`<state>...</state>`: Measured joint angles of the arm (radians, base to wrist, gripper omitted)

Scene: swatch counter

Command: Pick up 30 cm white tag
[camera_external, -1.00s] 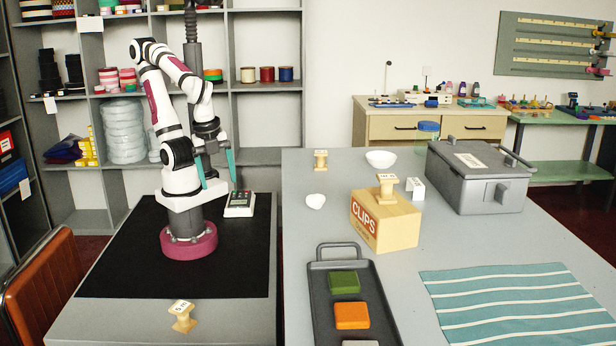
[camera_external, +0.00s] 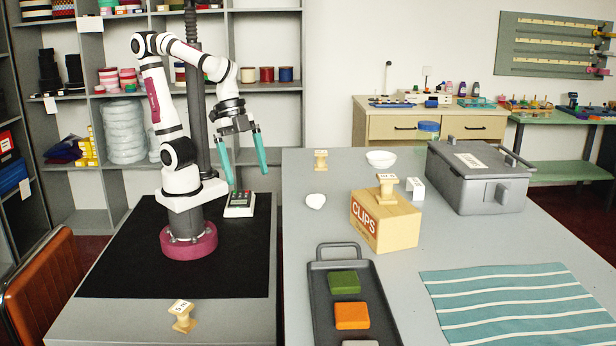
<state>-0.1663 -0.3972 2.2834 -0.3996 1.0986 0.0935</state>
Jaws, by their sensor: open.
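My gripper (camera_external: 247,178) is open and empty, with its two teal fingers spread and pointing down above the small keypad device. The front label seems to read "5 m"; the other labels are too small to read. I cannot tell which one is the 30 cm white tag. My gripper is apart from all of them.
A cardboard CLIPS box (camera_external: 400,230) stands mid-counter, beside a small white box (camera_external: 416,188). A white bowl (camera_external: 381,158), a white heart-shaped piece (camera_external: 315,201), a grey lidded case (camera_external: 470,185), a dark tray (camera_external: 318,300) and a striped cloth (camera_external: 510,300) surround it. The keypad device (camera_external: 239,205) lies below my gripper.

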